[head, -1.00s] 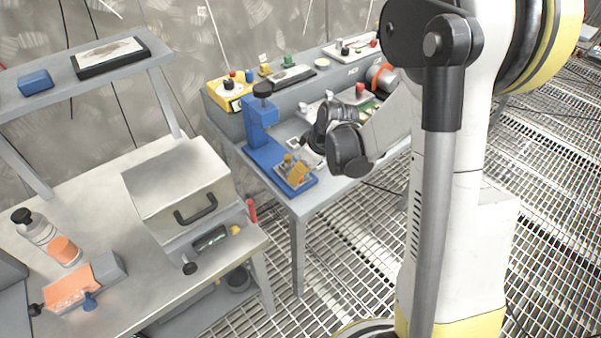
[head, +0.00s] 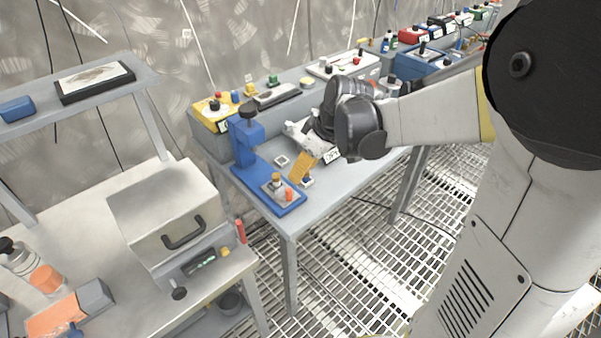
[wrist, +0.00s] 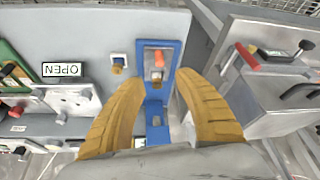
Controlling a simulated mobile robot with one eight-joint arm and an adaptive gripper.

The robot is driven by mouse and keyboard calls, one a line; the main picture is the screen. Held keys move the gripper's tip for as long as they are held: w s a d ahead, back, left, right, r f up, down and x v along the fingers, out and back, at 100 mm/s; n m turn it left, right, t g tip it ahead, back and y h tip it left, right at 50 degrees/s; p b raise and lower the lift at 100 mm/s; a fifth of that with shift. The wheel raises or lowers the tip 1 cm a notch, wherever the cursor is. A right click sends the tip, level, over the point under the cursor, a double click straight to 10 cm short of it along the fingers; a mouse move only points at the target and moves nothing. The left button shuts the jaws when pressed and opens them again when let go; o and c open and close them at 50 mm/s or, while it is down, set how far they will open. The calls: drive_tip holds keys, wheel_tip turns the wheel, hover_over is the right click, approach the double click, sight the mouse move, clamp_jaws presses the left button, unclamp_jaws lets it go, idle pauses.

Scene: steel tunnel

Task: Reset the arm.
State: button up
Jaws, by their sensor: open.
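My gripper (head: 303,167) is at the end of my arm above the right-hand bench, right of the blue press (head: 245,150). Its orange-yellow fingers point down in the head view, with nothing seen held. In the wrist view my gripper (wrist: 158,78) has its two ribbed fingers spread wide apart. Between and beyond them is the blue press base (wrist: 176,48), with a small orange-topped part (wrist: 158,60) on it. A small square block with a tan part (wrist: 118,62) sits beside the base. My wrist hides some of the bench behind it.
The grey bench (head: 290,218) carries a yellow box (head: 212,113) and other devices along its back. A grey lidded box with a handle (head: 165,205) stands on the left table. Grated floor is clear in front.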

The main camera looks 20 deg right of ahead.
idle(0.3)
drive_tip(key=s+a+r+m+t+h, duration=0.1)
drive_tip(key=s+a+r+m, duration=0.1)
drive_tip(key=s, duration=0.6)
drive_tip(key=s+a+r+m+t+h, duration=0.1)
drive_tip(key=s+a+r+m+t, duration=0.1)
drive_tip(key=s, duration=0.6)
wheel_tip(320, 180, up, 3)
drive_tip(key=a+m, duration=0.1)
drive_tip(key=m, duration=0.1)
drive_tip(key=shift+a+m+t, duration=0.3)
